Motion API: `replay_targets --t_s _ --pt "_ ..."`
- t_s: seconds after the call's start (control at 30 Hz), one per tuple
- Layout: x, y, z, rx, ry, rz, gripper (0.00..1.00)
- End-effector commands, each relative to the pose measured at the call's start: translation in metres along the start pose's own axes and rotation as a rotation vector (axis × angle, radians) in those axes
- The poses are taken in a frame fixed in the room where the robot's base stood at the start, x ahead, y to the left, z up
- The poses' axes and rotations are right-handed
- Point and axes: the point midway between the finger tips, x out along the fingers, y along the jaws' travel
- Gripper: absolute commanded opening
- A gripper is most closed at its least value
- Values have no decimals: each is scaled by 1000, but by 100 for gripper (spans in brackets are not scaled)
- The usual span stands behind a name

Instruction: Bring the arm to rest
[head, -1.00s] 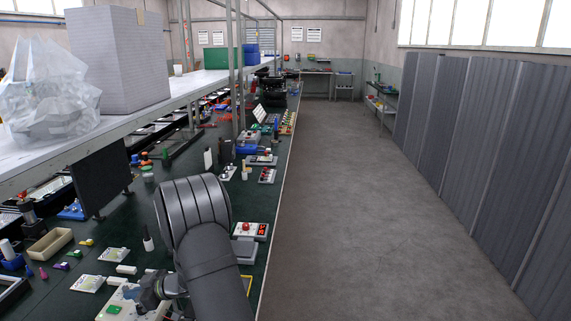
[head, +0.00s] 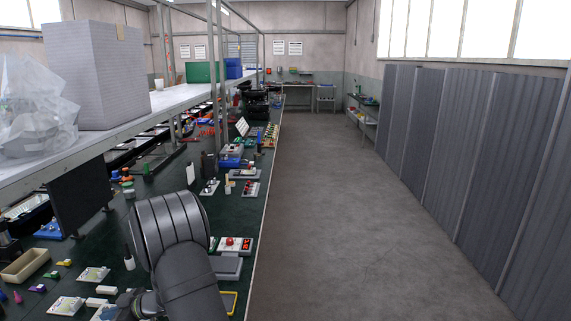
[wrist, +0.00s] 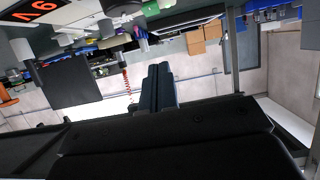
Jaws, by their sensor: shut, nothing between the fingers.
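My gripper (wrist: 160,88) shows in the wrist view as two dark fingers pressed together, with nothing between them. It points away from the camera toward a tilted, upside-down-looking view of shelves and wall. No part touches the fingers in that view. In the head view my dark grey arm rises from the bottom edge over the green bench (head: 262,190), left of the middle. The fingers cannot be made out there.
A control box with a red button (head: 235,243) stands close right of my arm. Small parts and a beige tray (head: 25,266) lie to the left. A raised shelf (head: 110,135) carries a grey box (head: 97,70) and a plastic bag (head: 35,110). The floor aisle (head: 330,220) is clear.

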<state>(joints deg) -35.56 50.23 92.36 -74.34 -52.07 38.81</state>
Motion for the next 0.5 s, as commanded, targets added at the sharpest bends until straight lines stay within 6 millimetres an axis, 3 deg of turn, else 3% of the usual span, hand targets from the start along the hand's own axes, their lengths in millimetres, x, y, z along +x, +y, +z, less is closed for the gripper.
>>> replay_targets --t_s 0.17,0.33,0.5 --pt "11 -1 0 -1 -1 -2 0" --pt "40 -1 0 -1 0 -3 0" --pt "2 2 4 2 -1 4 0"
